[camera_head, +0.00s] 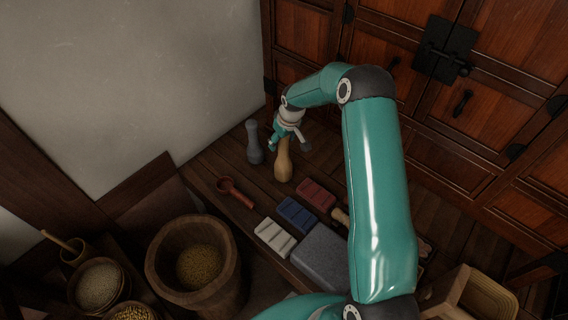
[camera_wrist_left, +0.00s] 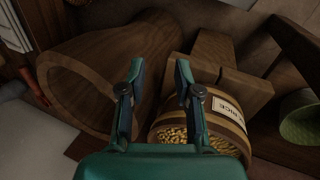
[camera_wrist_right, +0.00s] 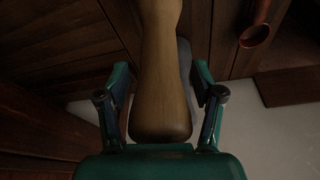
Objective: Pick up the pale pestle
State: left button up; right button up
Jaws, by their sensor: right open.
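The pale pestle (camera_head: 284,167) is tan wood with a swollen lower body and stands upright on the wooden shelf. My right gripper (camera_head: 288,142) is over its upper part from above. In the right wrist view the pale pestle (camera_wrist_right: 160,85) lies between the open fingers of my right gripper (camera_wrist_right: 160,74), with a gap visible at each side. A dark grey pestle (camera_head: 254,143) stands just left of it. My left gripper (camera_wrist_left: 160,68) is open and empty in the left wrist view; it does not show in the head view.
A red ladle (camera_head: 236,192), red block (camera_head: 316,193), blue block (camera_head: 297,214), white block (camera_head: 275,238) and grey slab (camera_head: 320,257) lie nearer on the shelf. A wooden mortar (camera_head: 160,268) holds grain. A cabinet (camera_head: 490,80) stands behind. The rice tub (camera_wrist_left: 235,117) shows near my left gripper.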

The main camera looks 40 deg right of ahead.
jog(key=c, duration=1.2)
jog(key=shift+r, duration=0.15)
grip_shut()
jog(key=shift+r, duration=0.15)
